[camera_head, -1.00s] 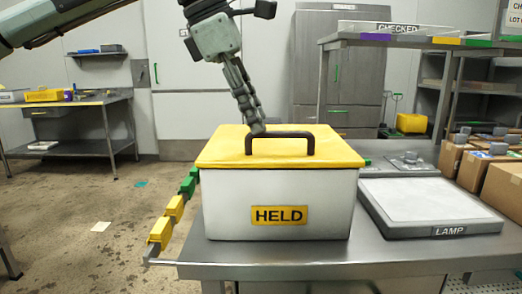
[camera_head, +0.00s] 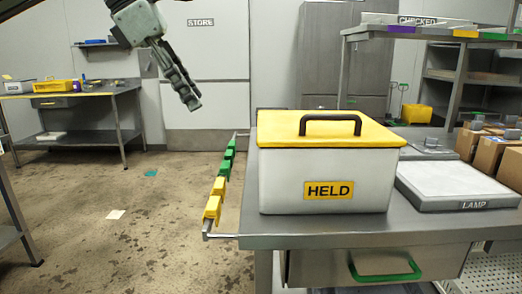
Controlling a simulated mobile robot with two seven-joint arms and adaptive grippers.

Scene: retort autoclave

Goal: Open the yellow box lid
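A white box (camera_head: 283,185) with the label HELD stands on the metal table. Its yellow lid (camera_head: 283,131) lies flat on top, and a dark handle (camera_head: 331,119) arches over the lid. My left gripper (camera_head: 191,101) hangs in the air to the left of the box, clear of the lid and handle. Its fingers are seen edge-on and close together, so I cannot tell whether they are open or shut. Nothing shows between them. My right gripper is not in view.
A flat lamp panel (camera_head: 455,186) sits right of the box. Cardboard boxes (camera_head: 491,152) stand at the far right. A rail with green and yellow clips (camera_head: 219,187) runs along the table's left edge. A drawer with a green handle (camera_head: 385,272) is below. Floor at left is open.

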